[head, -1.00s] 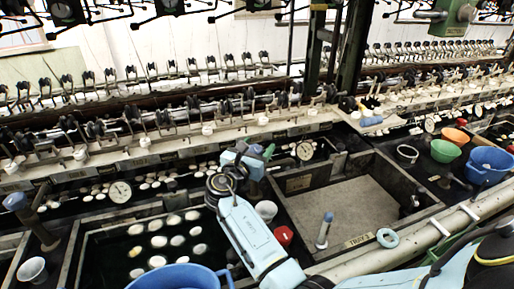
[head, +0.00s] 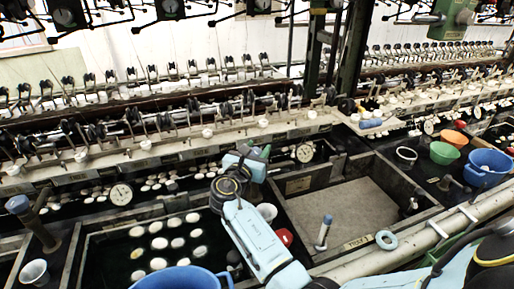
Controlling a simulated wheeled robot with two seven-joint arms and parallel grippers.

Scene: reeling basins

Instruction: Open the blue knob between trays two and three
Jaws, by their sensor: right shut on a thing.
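My right gripper (head: 250,156) is at the wall between the cocoon-filled tray (head: 84,238) and the tray labelled TRAY 3 (head: 357,242). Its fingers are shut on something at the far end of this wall. The blue knob there is mostly hidden by the gripper and my arm, and I cannot see how far it is turned. A green piece shows beside the fingertips. My left gripper is out of view.
Another blue-topped knob (head: 18,205) stands at the far left. A blue-topped rod (head: 325,229) stands in the right tray near a pale ring (head: 387,240). A blue basin (head: 180,279) is at the bottom.

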